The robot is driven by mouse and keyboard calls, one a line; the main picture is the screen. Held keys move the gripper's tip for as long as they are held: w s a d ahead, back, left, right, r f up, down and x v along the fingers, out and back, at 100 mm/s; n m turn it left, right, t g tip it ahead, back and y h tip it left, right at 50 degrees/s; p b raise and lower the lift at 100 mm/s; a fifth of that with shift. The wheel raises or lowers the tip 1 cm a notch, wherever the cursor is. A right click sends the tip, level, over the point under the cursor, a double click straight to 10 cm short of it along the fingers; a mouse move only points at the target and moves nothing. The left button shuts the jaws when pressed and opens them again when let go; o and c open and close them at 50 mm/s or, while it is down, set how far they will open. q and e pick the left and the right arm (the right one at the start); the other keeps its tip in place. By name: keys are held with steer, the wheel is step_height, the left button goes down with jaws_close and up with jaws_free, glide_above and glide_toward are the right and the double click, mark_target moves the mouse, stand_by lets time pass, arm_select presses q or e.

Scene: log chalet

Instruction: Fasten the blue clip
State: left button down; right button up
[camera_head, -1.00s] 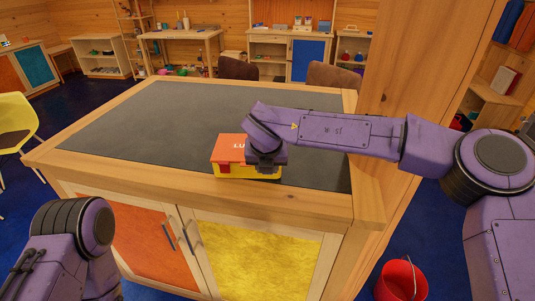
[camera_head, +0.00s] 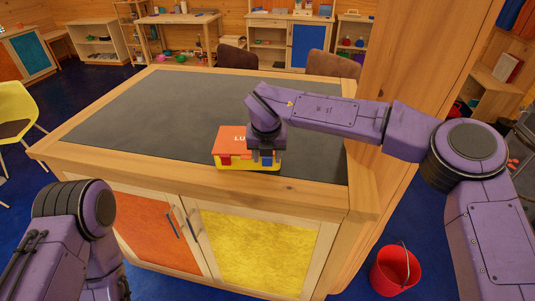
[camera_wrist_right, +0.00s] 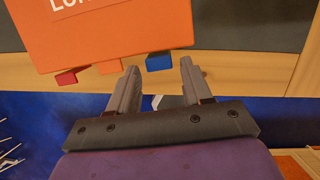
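A lunch box with an orange lid (camera_head: 232,137) and a yellow lower part (camera_head: 233,166) sits near the table's front edge. Its lid (camera_wrist_right: 110,30) fills the upper left of the right wrist view. Along its front are a red clip (camera_wrist_right: 66,78), an orange tab (camera_wrist_right: 108,67) and the blue clip (camera_wrist_right: 159,62). My right gripper (camera_wrist_right: 158,72) is open, with its fingertips on either side of the blue clip; I cannot tell whether they touch it. In the head view my right gripper (camera_head: 264,158) hangs at the box's front right. My left gripper is out of view.
The wooden table has a dark top (camera_head: 150,110), clear apart from the box. A wooden post (camera_head: 400,80) rises at the table's right end, close to my right arm. A red bucket (camera_head: 396,268) stands on the floor at right. Two brown chairs (camera_head: 333,65) stand behind the table.

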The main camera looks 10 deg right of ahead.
steer(key=b+v, duration=0.3)
steer(key=v, duration=0.7)
steer(key=shift+r+b, duration=0.25)
steer(key=shift+b, duration=0.1)
steer(key=shift+s, duration=0.1)
